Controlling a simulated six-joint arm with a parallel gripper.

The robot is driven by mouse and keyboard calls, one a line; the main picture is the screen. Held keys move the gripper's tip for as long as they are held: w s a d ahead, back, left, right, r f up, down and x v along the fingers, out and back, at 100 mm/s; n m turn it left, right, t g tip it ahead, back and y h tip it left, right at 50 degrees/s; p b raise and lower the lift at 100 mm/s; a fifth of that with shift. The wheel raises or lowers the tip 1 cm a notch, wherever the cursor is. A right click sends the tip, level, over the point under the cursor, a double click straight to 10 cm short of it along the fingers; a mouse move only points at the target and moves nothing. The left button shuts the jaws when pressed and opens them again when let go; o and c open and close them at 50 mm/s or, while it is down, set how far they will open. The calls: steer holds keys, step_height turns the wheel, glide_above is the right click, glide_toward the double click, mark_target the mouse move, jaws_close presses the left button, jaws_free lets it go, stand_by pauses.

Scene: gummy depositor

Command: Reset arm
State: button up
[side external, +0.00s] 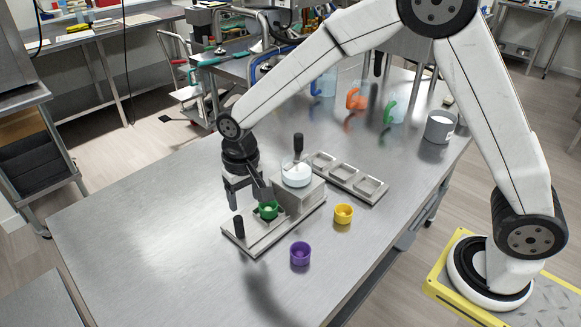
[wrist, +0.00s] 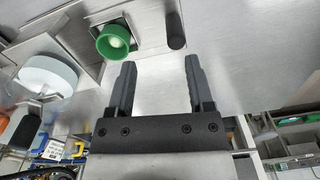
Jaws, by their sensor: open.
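My gripper (side external: 249,198) is open and empty, held above the steel table beside the depositor. In the wrist view its two fingers (wrist: 158,82) stand wide apart with only bare table between them. The depositor (side external: 302,196) is a metal block on a base plate, with a white round hopper (side external: 297,174) and black handles. A green cup (side external: 268,210) sits on the base plate at the front of the block, close to my gripper. The green cup also shows in the wrist view (wrist: 113,41), with something pale inside.
A purple cup (side external: 300,254) and a yellow cup (side external: 343,214) stand on the table in front of the depositor. A metal mould tray (side external: 347,179) lies behind it. Coloured jugs (side external: 357,97) and a grey pot (side external: 439,127) stand farther back. The table's left part is clear.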

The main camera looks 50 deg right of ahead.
steer(key=s+d+r+n+t, duration=0.1)
steer(key=s+d+t, duration=0.1)
steer(key=s+d, duration=1.2)
steer(key=shift+s+d+n, duration=0.3)
steer(key=shift+s, duration=0.6)
